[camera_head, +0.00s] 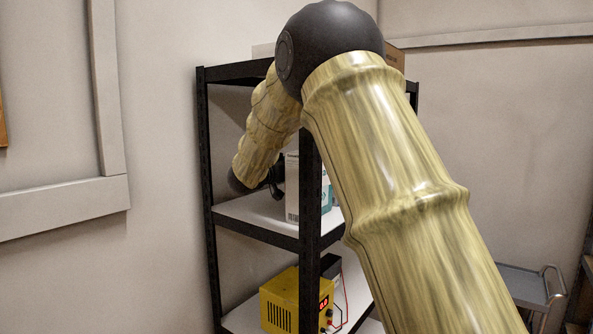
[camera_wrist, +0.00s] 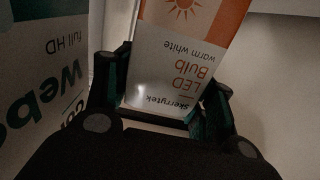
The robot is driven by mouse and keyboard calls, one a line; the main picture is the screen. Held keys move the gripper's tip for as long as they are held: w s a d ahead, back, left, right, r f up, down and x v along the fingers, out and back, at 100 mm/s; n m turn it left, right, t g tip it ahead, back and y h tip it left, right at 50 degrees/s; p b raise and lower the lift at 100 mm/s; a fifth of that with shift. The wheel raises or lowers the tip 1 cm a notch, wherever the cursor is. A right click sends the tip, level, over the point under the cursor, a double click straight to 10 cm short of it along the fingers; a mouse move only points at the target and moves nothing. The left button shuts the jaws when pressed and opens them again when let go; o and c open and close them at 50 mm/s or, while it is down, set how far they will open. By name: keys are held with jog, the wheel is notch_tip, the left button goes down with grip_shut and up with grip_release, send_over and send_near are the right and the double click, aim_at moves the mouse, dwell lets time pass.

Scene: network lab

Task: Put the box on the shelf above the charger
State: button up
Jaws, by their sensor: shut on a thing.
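My gripper (camera_wrist: 166,88) is shut on a white and orange LED bulb box (camera_wrist: 178,62), upside down in the wrist view. In the head view my gripper (camera_head: 274,181) is small and dark over the middle shelf (camera_head: 262,214), and the bulb box cannot be made out there. A yellow unit with a red display (camera_head: 293,303), apparently the charger, stands on the shelf below. I cannot tell whether the bulb box touches the shelf.
A white and teal webcam box (camera_head: 292,190) stands on the middle shelf, partly behind the black front post (camera_head: 309,215). It also shows close on the left in the wrist view (camera_wrist: 45,75). A brown box (camera_head: 396,58) sits on the top shelf. The middle shelf's left part looks clear.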

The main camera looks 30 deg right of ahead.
notch_tip(320, 180, down, 2)
jog(key=shift+w+f, duration=0.1)
jog(key=o, duration=1)
jog(key=shift+a, duration=0.1)
jog(key=shift+a, duration=0.3)
jog(key=b+v, duration=0.3)
jog(key=v, duration=0.8)
jog(key=shift+s+b, duration=0.2)
jog(key=shift+b, duration=0.1)
jog(key=shift+a, duration=0.1)
